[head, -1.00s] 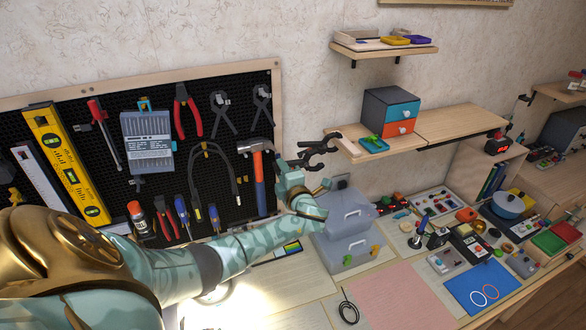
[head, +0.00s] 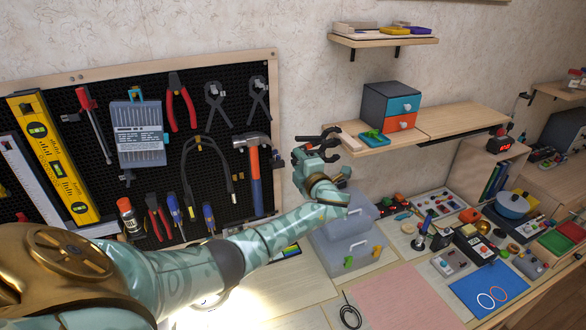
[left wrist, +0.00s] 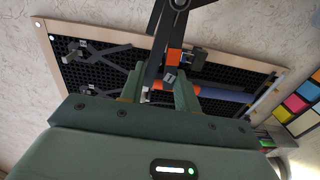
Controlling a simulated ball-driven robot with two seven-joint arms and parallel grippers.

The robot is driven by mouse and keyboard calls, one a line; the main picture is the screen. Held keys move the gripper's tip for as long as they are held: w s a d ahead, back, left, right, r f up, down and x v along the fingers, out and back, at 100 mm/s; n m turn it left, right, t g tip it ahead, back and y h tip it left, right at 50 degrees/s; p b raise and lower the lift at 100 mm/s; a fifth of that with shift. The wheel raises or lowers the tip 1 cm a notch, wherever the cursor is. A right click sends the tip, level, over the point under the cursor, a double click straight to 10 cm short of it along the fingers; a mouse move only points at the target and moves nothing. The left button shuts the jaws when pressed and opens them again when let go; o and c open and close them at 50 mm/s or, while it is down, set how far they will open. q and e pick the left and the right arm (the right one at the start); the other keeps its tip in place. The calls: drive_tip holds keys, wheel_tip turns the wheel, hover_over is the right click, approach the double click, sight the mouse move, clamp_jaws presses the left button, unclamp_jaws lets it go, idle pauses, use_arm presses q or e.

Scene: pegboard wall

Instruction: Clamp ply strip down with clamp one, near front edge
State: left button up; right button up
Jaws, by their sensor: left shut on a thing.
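My left gripper (head: 312,163) is raised in front of the wall, between the pegboard and the shelf. It is shut on a dark clamp (head: 326,135), whose black jaws spread toward the shelf. In the left wrist view the clamp (left wrist: 153,55) stands up between the fingers (left wrist: 160,92). I cannot pick out the ply strip with certainty; my arm and a bright glare cover part of the bench (head: 293,284). My right gripper is not in view.
The pegboard (head: 90,95) holds a hammer (head: 255,165), two dark clamp-like tools (head: 218,102) and other tools. A shelf (head: 405,140) with a drawer box (head: 390,108) is close right of the clamp. Grey cases (head: 345,240) stand below. A pink mat (head: 395,298) lies clear.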

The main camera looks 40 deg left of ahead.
use_arm(q)
drive_tip(key=shift+w+d+b, duration=0.3)
drive_tip(key=shift+w+b, duration=0.1)
drive_tip(key=shift+w, duration=0.25)
drive_tip(key=shift+w+d+b, duration=0.35)
drive_tip(key=shift+w+b, duration=0.05)
drive_tip(key=shift+w, duration=0.2)
drive_tip(key=shift+w+d+b, duration=0.3)
drive_tip(key=shift+w+b, duration=0.1)
drive_tip(key=shift+w, duration=0.25)
drive_tip(key=shift+r, duration=0.1)
drive_tip(key=o, duration=0.8)
drive_tip(key=shift+o, duration=0.2)
drive_tip(key=shift+o, duration=0.9)
drive_tip(key=shift+o, duration=0.7)
